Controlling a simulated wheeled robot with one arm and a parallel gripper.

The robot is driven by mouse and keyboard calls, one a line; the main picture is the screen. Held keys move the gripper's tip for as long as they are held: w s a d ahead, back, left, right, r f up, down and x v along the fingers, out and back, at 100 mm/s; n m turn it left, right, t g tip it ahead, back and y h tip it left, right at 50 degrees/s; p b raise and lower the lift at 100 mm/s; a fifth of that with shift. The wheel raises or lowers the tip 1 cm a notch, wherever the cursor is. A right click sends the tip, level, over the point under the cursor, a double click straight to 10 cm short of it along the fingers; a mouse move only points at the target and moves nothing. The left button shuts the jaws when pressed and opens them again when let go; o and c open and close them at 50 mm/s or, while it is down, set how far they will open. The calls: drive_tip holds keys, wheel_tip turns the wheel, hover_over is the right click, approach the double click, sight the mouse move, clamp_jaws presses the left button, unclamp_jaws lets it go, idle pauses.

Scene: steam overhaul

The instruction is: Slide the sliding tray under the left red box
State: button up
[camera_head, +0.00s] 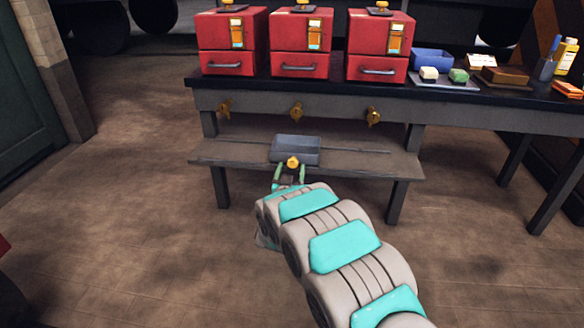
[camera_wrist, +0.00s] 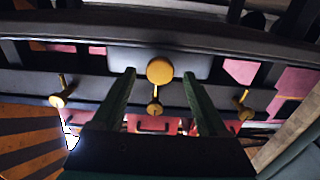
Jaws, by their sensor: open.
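The grey sliding tray (camera_head: 296,147) sits on the low wooden shelf, below the middle red box (camera_head: 301,45). Its round yellow knob (camera_head: 292,161) faces me. The left red box (camera_head: 228,45) stands on the bench top, to the left of the tray. My gripper (camera_head: 288,173) is open at the tray's front. In the wrist view, my gripper's two green fingers (camera_wrist: 159,80) stand either side of the knob (camera_wrist: 160,70), with visible gaps. The tray (camera_wrist: 185,65) shows behind the knob, partly hidden by the fingers.
A right red box (camera_head: 379,46) stands on the bench. Three brass taps (camera_head: 296,110) hang below the bench edge, above the shelf (camera_head: 240,158). A slot line runs along the shelf. The shelf is clear on both sides of the tray. Sponges and bottles stand at right.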

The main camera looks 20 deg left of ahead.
drive_tip(key=shift+x, duration=1.05)
drive_tip(key=shift+f, duration=0.1)
drive_tip(key=shift+c, duration=0.3)
clamp_jaws()
idle(0.3)
